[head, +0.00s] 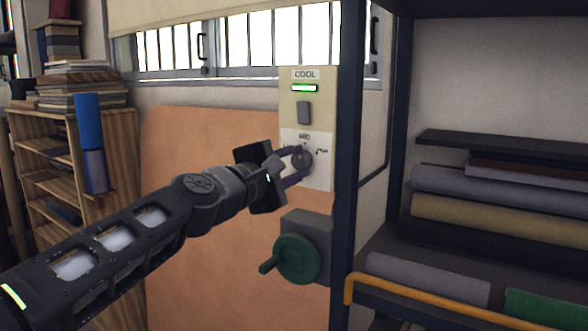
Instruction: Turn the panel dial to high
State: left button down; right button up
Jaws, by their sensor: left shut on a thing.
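The wall panel (288,118) is cream above and white below, with a "COOL" label at its top. A lit green bar and a grey switch (303,112) sit under that label. The round grey dial (302,160) is on the white lower part, with "MED" printed above it and a partly hidden marking to its right. My left gripper (297,163) reaches in from the left and is shut on the dial. Its fingers hide much of the dial, so I cannot tell exactly where it points. My right gripper is not in view.
A green hand wheel (297,259) on a grey box is just below the panel. A dark rack post (347,180) stands close on the panel's right. Shelves with fabric rolls (480,190) are at right, with a yellow rail (430,292) in front. A wooden bookshelf (120,140) stands left.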

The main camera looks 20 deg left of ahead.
pick_arm(q)
jog(key=m+b, duration=0.1)
jog(key=m, duration=0.2)
jog(key=shift+f+m, duration=0.15)
jog(key=shift+m, duration=0.25)
jog(key=shift+m+b, duration=0.95)
jog(key=shift+m, duration=0.95)
jog(key=c, duration=1)
grip_release()
jog(key=shift+o, duration=0.2)
jog(key=s+a+b, duration=0.1)
jog(key=s, duration=0.6)
jog(key=shift+s, duration=0.35)
